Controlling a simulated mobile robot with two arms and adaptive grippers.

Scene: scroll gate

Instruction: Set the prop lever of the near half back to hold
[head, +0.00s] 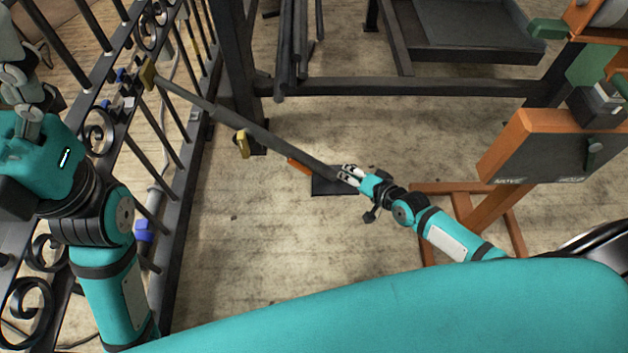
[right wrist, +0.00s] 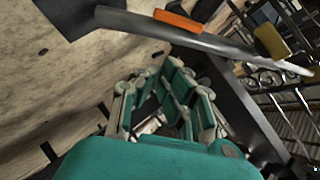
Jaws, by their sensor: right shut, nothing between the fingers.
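A long grey prop bar (head: 262,133) slopes from the scroll gate (head: 172,142) down to a dark floor plate (head: 328,189). A small orange piece (head: 299,166), perhaps the prop lever, sits beside its lower part; it also shows in the right wrist view (right wrist: 178,19). My right gripper (head: 350,172) is shut and empty at the bar's lower end in the head view. In the right wrist view, the bar (right wrist: 215,45) passes beyond the fingers; I cannot tell whether they touch. My left gripper (head: 18,85) is large at the left edge, its fingertips unclear.
Yellow blocks sit at the bar's upper end (head: 148,75) and below its middle (head: 242,143). A dark metal frame (head: 400,86) crosses behind. An orange stand with a dark box (head: 555,150) is at the right. The wooden floor in front of the bar is clear.

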